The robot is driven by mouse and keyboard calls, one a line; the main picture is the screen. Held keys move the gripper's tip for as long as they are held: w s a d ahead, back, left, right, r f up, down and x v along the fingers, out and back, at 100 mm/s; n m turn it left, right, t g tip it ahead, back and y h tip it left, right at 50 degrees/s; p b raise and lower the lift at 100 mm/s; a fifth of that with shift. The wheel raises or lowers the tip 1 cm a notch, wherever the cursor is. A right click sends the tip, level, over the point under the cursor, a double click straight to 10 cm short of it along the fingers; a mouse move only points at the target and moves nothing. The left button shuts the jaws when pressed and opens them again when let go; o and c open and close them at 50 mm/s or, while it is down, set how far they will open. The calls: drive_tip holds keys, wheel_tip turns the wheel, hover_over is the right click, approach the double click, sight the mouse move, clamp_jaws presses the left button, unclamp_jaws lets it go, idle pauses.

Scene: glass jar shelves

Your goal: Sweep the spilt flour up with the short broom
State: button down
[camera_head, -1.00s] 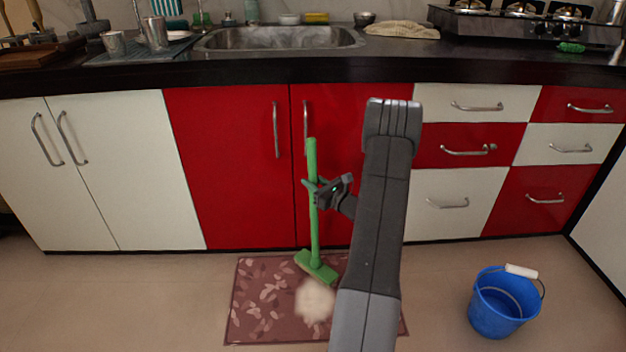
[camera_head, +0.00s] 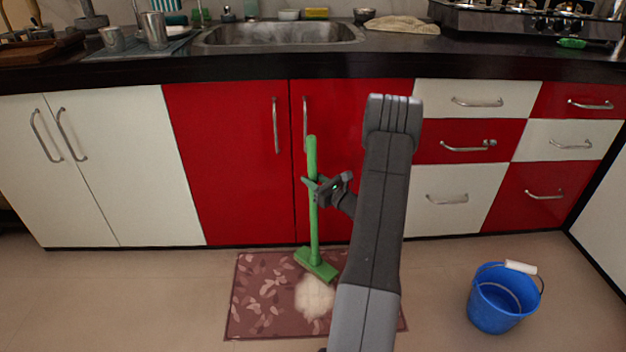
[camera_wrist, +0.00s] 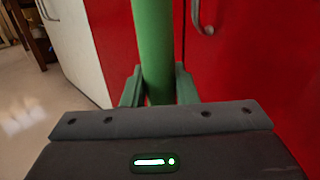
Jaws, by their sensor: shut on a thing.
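The short broom (camera_head: 314,225) is green and stands nearly upright in the head view, with its head (camera_head: 317,265) low at the back of the patterned mat (camera_head: 258,315). My gripper (camera_head: 312,188) is shut on the broom's handle about midway up. In the wrist view the green handle (camera_wrist: 154,50) rises between the two fingers of my gripper (camera_wrist: 158,88). The spilt flour (camera_head: 314,297) is a pale heap on the mat, just in front of the broom head. My arm hides part of the mat to the right of the flour.
Red and white cupboards (camera_head: 230,170) stand close behind the broom. A blue bucket (camera_head: 490,312) with a white grip stands on the floor at the right. The counter (camera_head: 250,68) with a sink runs along the back. The floor left of the mat is clear.

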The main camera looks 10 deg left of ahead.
drive_tip(key=shift+f, duration=0.35)
idle(1.1)
drive_tip(key=s, duration=0.1)
drive_tip(key=s+d, duration=0.1)
drive_tip(key=s, duration=0.1)
idle(0.5)
drive_tip(key=shift+w+f, duration=0.1)
drive_tip(key=shift+f, duration=0.1)
idle(0.5)
drive_tip(key=shift+s+d, duration=0.2)
drive_tip(key=shift+s, duration=0.55)
drive_tip(key=shift+s+d, duration=0.15)
drive_tip(key=shift+s, duration=0.6)
drive_tip(key=shift+s+d, duration=0.1)
drive_tip(key=shift+s, duration=0.2)
